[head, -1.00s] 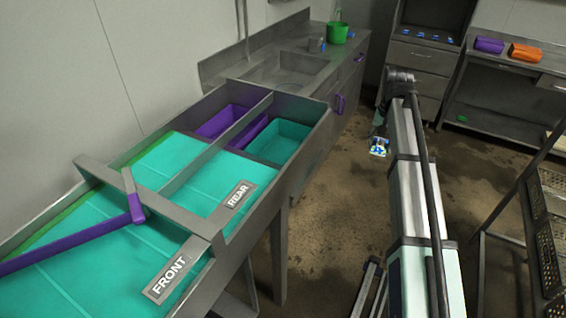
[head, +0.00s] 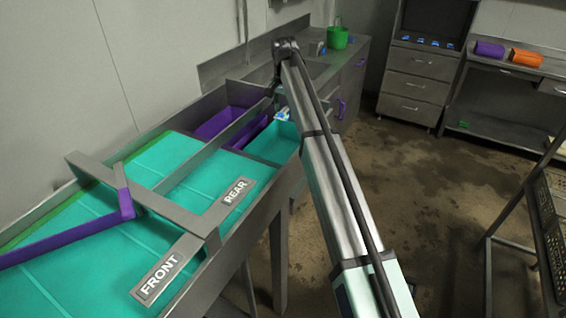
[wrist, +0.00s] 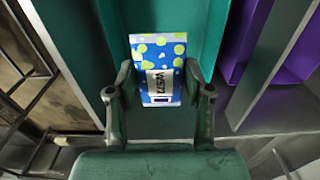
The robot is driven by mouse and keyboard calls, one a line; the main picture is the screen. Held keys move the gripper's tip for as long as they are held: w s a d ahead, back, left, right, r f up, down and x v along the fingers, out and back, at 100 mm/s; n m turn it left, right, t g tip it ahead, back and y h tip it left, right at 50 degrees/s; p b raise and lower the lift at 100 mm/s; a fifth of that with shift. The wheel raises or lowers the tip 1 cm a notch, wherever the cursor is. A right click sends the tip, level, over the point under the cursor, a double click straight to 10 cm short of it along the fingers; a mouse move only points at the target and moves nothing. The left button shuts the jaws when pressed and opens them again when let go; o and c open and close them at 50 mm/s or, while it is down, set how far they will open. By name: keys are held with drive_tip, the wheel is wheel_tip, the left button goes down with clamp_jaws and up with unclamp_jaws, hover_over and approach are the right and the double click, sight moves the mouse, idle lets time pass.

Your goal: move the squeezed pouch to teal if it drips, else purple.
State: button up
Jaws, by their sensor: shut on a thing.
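My gripper (wrist: 159,88) is shut on the pouch (wrist: 158,52), which is blue and white with yellow-green dots and a dark-lettered label. No drip shows on it. In the head view the pouch (head: 283,114) is a small blue-white patch beside my arm, above the far edge of the teal bin (head: 270,148); my gripper is mostly hidden there. The teal bin (wrist: 207,25) lies behind the pouch in the wrist view. The purple bin (head: 216,124) is left of the teal bin, past a grey divider, and shows at the right of the wrist view (wrist: 240,45).
The grey trough has a teal floor (head: 185,190), FRONT and REAR labels and a purple diverter bar (head: 65,238). A sink counter with a green bucket (head: 338,38) stands behind. A rack (head: 548,220) is at right; floor between is clear.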

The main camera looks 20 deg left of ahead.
sight(283, 160)
drive_tip(key=shift+a+f, duration=0.2)
drive_tip(key=shift+a, duration=0.15)
wheel_tip(283, 160, down, 20)
drive_tip(key=p, duration=0.5)
drive_tip(key=shift+r, duration=0.2)
drive_tip(key=shift+f, duration=0.15)
drive_tip(key=o, duration=1.2)
drive_tip(key=shift+c, duration=0.2)
wheel_tip(283, 160, up, 12)
drive_tip(key=b, duration=0.3)
drive_tip(key=shift+s+r, duration=0.2)
